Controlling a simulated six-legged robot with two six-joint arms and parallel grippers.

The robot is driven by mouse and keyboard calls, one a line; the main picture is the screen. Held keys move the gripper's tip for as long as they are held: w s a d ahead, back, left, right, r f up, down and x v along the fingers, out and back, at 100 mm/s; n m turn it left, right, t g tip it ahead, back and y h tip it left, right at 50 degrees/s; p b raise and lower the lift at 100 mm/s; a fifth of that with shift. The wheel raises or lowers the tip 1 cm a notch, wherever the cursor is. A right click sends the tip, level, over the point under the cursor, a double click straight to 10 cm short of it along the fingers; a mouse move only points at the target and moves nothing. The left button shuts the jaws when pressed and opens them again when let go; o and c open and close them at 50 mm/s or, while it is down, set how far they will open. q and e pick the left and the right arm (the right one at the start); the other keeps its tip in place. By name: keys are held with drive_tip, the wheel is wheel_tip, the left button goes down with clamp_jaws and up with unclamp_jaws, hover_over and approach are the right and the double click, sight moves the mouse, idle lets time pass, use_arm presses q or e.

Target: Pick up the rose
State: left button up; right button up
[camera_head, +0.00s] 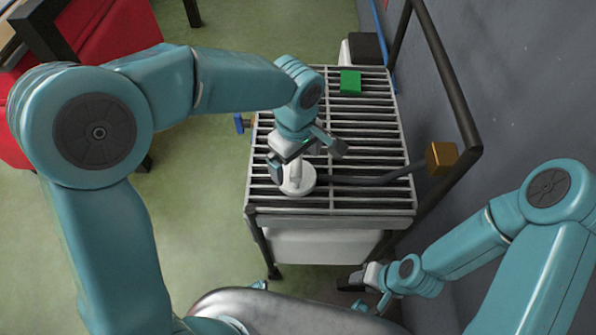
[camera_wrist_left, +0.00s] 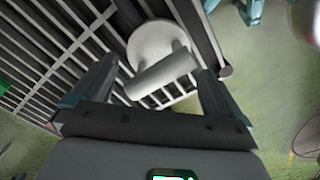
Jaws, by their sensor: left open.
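The rose (camera_head: 301,184) looks like a white round disc with a short thick cylindrical stem. It lies near the front of a slatted grey rack (camera_head: 350,220). My left gripper (camera_head: 305,160) is over it, hiding part of it. In the left wrist view, the rose (camera_wrist_left: 160,75) shows between the spread fingers of my left gripper (camera_wrist_left: 156,67), its stem slanting across the gap. The jaws are open; I cannot tell whether a finger touches it. My right gripper (camera_head: 355,288) is low, at the front right of the rack, too small to read its jaws.
A dark hose (camera_head: 375,181) lies across the rack, right of the rose. A green block (camera_head: 350,82) sits at the back. An orange block (camera_head: 441,158) is by the dark right-hand rail, near the grey wall (camera_head: 520,90).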

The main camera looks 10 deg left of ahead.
sight(305, 171)
use_arm(q)
wheel_tip(305, 171, down, 5)
drive_tip(key=shift+w+d+f, duration=0.1)
drive_tip(key=c, duration=1)
drive_tip(key=shift+r, duration=0.2)
